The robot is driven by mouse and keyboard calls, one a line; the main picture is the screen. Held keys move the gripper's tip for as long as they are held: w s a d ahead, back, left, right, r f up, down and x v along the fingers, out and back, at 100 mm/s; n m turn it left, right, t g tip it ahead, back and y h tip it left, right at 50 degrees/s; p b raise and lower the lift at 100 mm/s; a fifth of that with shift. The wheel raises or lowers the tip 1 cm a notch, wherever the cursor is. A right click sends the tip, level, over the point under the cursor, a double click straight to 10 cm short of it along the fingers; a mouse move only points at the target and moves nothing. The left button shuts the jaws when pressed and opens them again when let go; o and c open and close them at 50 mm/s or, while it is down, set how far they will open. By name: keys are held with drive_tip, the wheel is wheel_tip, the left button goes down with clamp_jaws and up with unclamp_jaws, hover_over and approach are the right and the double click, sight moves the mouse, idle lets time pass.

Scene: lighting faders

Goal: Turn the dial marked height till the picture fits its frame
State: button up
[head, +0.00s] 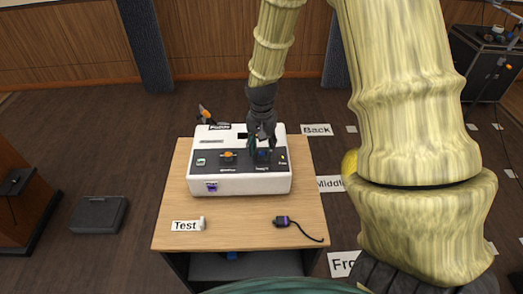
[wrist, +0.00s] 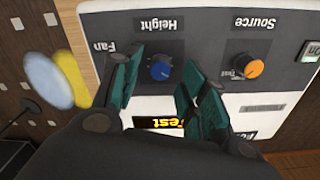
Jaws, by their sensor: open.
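The dial marked Height is a blue knob (wrist: 161,70) on the dark panel of a white box (head: 206,184); its label reads upside down in the wrist view. My gripper (head: 262,142) comes down over the right part of the box in the head view. In the wrist view my gripper (wrist: 158,88) is open, with one green-padded finger on each side of the blue knob; I cannot tell whether either touches it. A small black picture strip with yellow "Test" lettering (wrist: 165,122) shows between the fingers, partly hidden, so its fit is unclear.
An orange knob marked Source (wrist: 252,68) sits beside the Height dial. The box stands on a wooden table (head: 240,240). A "Test" card (head: 185,225) and a black device with a cable (head: 282,221) lie in front. A dark case (head: 96,212) is on the floor.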

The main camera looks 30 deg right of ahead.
sight(262, 153)
wheel_tip(262, 153, up, 11)
drive_tip(key=shift+f, duration=0.2)
idle(0.3)
idle(0.4)
